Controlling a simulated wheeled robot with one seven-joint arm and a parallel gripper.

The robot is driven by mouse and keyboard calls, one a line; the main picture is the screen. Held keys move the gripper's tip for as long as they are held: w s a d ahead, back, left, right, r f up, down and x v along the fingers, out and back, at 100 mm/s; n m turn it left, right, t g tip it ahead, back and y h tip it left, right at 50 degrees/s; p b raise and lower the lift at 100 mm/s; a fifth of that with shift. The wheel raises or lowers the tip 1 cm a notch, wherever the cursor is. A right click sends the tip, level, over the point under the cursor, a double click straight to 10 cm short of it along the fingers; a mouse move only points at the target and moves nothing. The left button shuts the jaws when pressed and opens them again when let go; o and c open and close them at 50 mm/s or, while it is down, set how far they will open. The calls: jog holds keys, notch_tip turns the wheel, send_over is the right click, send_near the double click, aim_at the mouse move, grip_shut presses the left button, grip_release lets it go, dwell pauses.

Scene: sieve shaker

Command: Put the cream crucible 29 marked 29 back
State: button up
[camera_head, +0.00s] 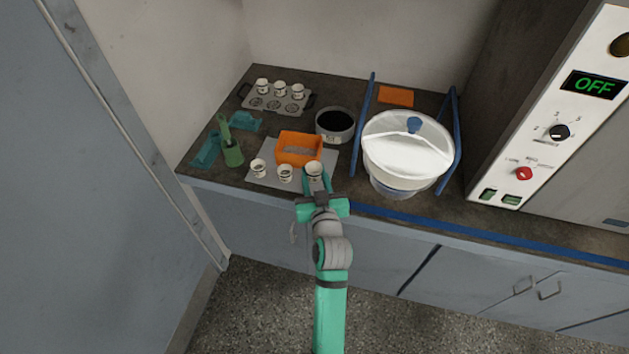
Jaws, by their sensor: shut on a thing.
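My gripper (317,190) is at the front edge of the counter, shut on a small cream crucible (314,168). The crucible looks upright over the front right of a pale mat (322,157); I cannot tell whether it touches the mat. Its marking is too small to read. Two similar cups (259,167) and (285,173) stand on the mat to its left. At the back left, a grey rack (248,99) with dark handles holds a back row of white cups (280,89). Its front row shows several round places that look empty.
An orange box (299,150) stands on the mat close behind the crucible. A dark-filled metal sieve (336,125) and a large white lidded vessel (407,150) between blue rails stand right. A green brush (232,151) and teal items (206,152) lie left. A control panel (550,120) reads OFF.

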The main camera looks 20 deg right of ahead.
send_over(315, 185)
notch_tip(315, 185, down, 5)
jog(key=shift+f, duration=1.8)
jog(key=shift+f, duration=0.2)
jog(key=o, duration=1)
jog(key=shift+o, duration=0.2)
jog(key=shift+r, duration=0.15)
